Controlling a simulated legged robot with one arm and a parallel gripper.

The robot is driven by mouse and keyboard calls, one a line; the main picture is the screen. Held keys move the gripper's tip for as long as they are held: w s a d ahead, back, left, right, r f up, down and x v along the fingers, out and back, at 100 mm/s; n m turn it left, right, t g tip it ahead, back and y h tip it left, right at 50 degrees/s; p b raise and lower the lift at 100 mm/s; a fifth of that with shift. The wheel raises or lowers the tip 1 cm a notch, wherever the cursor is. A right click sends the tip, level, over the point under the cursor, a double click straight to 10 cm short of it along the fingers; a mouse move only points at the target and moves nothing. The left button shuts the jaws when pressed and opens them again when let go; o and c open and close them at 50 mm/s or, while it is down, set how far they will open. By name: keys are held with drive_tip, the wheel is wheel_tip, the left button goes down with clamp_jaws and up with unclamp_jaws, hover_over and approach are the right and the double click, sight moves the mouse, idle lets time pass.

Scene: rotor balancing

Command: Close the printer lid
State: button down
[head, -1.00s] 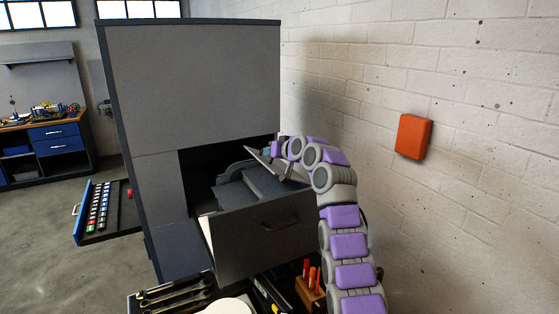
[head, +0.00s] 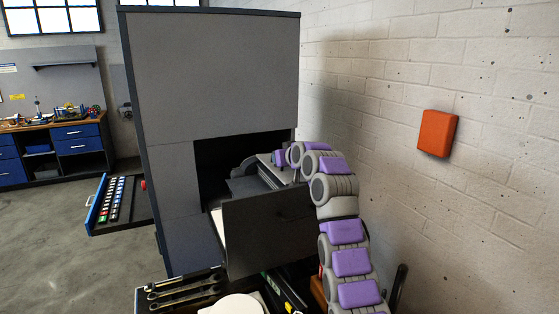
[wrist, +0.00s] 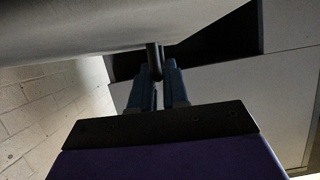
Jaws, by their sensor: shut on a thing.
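The dark grey printer (head: 244,187) sits in the open lower bay of a tall grey cabinet, behind a pulled-out drawer front. Its lid (head: 272,172) is a thin grey panel at the printer's right side, slanted, partly hidden by my arm. My gripper (head: 281,158) reaches over the drawer front from the right and is at the lid's upper edge. In the wrist view my gripper (wrist: 160,82) is shut on a short dark peg-like handle (wrist: 154,60) beneath a pale surface; it appears to belong to the lid. Whether a gap remains under the lid is hidden.
The cabinet (head: 215,75) stands left of a white brick wall with an orange box (head: 437,133). The drawer front (head: 268,232) stands below my arm. A side drawer (head: 120,205) is open at left. A tool tray (head: 180,290) with wrenches is in front.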

drive_tip(key=shift+d, duration=0.15)
drive_tip(key=c, duration=1.2)
unclamp_jaws()
